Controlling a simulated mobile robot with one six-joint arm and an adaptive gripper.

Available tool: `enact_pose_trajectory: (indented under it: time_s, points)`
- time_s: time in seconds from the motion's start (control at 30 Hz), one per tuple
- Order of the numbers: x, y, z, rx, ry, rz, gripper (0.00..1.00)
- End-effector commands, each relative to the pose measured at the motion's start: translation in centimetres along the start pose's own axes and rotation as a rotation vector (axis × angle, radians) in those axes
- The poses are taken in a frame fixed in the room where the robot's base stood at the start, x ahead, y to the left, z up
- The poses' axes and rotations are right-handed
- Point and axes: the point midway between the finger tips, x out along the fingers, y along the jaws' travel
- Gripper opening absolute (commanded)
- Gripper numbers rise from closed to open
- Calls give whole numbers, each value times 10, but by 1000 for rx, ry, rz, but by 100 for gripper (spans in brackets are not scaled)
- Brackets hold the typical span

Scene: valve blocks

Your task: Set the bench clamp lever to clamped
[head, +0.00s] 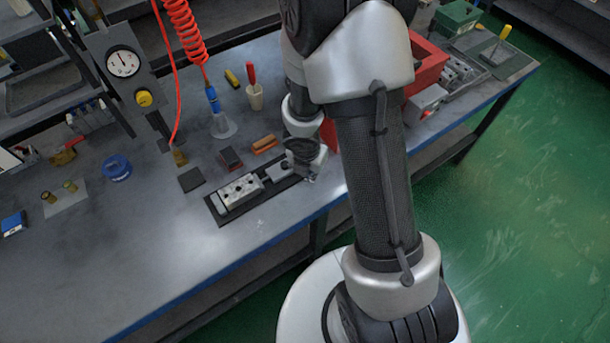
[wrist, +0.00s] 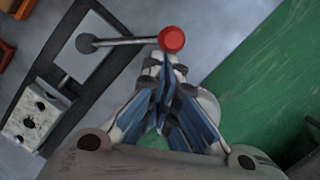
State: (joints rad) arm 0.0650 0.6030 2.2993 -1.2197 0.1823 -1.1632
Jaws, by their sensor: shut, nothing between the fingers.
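The bench clamp is a dark base plate (head: 214,209) with a grey metal block with holes (head: 241,190) on it. In the wrist view the block (wrist: 36,115) is at lower left, and the clamp lever (wrist: 125,41) is a thin metal rod running from a round pivot to a red ball knob (wrist: 171,39). The rod points across the plate, out over its edge. My gripper (wrist: 165,66) is shut and empty, with its fingertips right beside the knob; I cannot tell if they touch it. In the head view my gripper (head: 311,179) hides the knob.
A brown-orange block (head: 265,144) and a dark block (head: 230,158) lie behind the clamp. A red coiled hose (head: 184,40) hangs over the bench. A red bin (head: 427,65) stands to the right. The bench's front left (head: 130,260) is clear.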

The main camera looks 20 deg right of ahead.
Motion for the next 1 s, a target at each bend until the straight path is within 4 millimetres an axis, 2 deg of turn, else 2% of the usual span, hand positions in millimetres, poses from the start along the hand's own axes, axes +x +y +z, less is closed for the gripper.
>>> enact_pose_trajectory:
  time_s: [0.4, 1.0]
  points:
    - [6, -1, 29, -289, 0, 73, 0]
    - [10, 2, 38, -283, 0, 71, 0]
